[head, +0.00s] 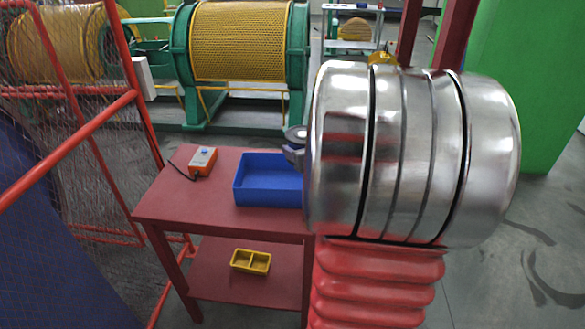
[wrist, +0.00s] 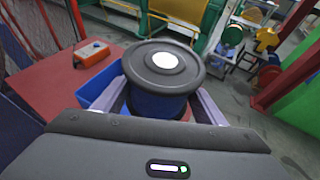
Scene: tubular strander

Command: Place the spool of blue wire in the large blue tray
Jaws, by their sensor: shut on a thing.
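The spool of blue wire (wrist: 158,104) shows in the wrist view, with a dark round flange and a white centre facing the camera. My gripper (wrist: 160,98) is shut on it, one pale finger on each side. The large blue tray (head: 268,180) lies on the red table in the head view, its visible floor empty. Its right end is hidden behind my arm. In the wrist view the tray (wrist: 97,86) shows behind and left of the spool. In the head view, a small grey round part shows by the tray's back right; I cannot tell its height.
An orange control box (head: 203,160) with a cable lies left of the tray on the red table (head: 165,198). A yellow divided bin (head: 251,262) sits on the lower shelf. Red railings (head: 130,97) stand at left. A green-framed machine with a yellow mesh guard (head: 240,45) stands behind.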

